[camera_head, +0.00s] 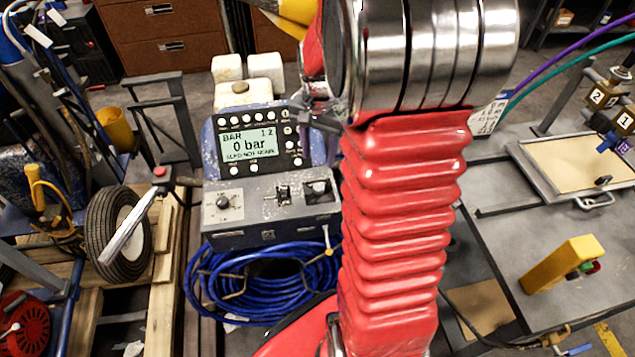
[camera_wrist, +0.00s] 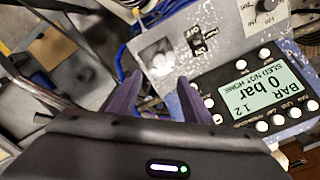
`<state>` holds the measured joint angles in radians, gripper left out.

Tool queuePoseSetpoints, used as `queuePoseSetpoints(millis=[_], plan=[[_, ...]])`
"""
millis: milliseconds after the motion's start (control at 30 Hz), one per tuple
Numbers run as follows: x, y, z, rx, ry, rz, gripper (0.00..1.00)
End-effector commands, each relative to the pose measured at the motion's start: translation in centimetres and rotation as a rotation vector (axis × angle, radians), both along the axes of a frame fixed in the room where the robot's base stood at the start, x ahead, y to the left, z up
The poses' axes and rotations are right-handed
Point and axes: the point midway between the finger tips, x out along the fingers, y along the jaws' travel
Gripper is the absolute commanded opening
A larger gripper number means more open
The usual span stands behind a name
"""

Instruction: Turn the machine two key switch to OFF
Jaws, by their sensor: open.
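A blue-framed console shows a lit display (camera_head: 249,142) reading 0 bar, with "SLED NOT HOME" in the wrist view (camera_wrist: 250,95). Below it is a worn grey switch panel (camera_head: 250,212) with a round knob (camera_head: 222,202), a toggle (camera_head: 283,194) and, at the right end, a bright-plated switch (camera_head: 318,189). That switch looks like the key switch; it also shows in the wrist view (camera_wrist: 160,57), its key and position too blurred to read. The toggle beside it bears On/Off lettering. My gripper (camera_wrist: 160,93) is open, its dark fingers apart before the plated switch, with nothing between them.
A coiled blue hose (camera_head: 265,278) hangs below the panel. A wheel (camera_head: 118,233) with a pale lever stands left of it. A grey bench with a yellow button box (camera_head: 563,262) and a framed board (camera_head: 578,165) is at right. My red arm covers the middle.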

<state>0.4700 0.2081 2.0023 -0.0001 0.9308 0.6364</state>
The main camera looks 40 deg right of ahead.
Motion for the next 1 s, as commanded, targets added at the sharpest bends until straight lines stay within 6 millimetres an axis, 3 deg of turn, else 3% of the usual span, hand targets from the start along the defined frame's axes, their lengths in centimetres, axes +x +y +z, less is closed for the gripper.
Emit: queuePoseSetpoints(millis=[600, 800, 1000], plan=[[-0.1, 0.0, -9.5, 0.002, 0.003, 0.000, 0.45], [0.0, 0.0, -11.5, 0.001, 0.002, 0.001, 0.45], [0.0, 0.0, -12.0, 0.000, 0.001, 0.001, 0.45]])
